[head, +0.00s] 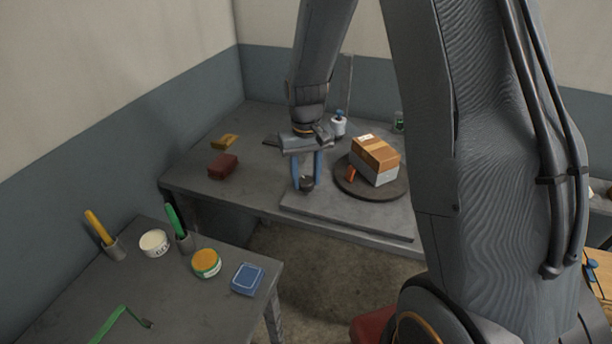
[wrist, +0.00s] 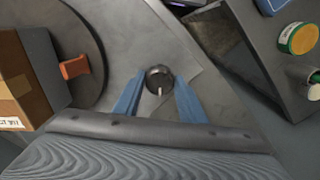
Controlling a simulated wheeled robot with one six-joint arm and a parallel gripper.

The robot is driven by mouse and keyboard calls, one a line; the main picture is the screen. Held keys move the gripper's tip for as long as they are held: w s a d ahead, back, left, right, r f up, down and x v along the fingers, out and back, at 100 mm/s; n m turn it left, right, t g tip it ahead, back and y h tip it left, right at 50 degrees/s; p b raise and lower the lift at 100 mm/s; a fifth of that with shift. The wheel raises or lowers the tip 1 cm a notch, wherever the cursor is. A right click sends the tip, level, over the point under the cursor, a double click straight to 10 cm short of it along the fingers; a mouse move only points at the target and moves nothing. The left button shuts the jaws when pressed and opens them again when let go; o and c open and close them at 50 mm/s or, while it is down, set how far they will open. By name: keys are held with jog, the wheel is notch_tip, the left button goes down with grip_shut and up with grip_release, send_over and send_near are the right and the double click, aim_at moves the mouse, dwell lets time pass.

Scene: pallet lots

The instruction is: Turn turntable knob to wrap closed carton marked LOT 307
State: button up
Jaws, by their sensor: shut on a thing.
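The turntable (head: 345,187) is a dark round plate on a grey base slab (head: 345,216) on the back table. A carton (head: 375,154) with a closed brown top and pale grey lower sides stands on it. Its white label shows at the left edge of the wrist view (wrist: 12,123); I cannot read its number surely. The dark round knob (wrist: 160,76), with a pale pointer mark, sits on the slab beside the turntable. My gripper (head: 307,184) points down with its blue fingers on either side of the knob, shut on it.
A small orange block (wrist: 74,67) sits on the turntable against the carton. A white bottle with a blue top (head: 338,125) stands behind. A dark red block (head: 223,166) and a yellow block (head: 225,141) lie left. The near table (head: 190,293) holds tubs and tools.

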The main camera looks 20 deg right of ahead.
aim_at(306, 180)
jog(key=shift+n, duration=2.2)
jog(key=o, duration=1.1)
jog(key=shift+c, duration=0.2)
jog(key=shift+r, duration=0.15)
jog(key=shift+r+b, duration=0.8)
jog(key=shift+r, duration=3)
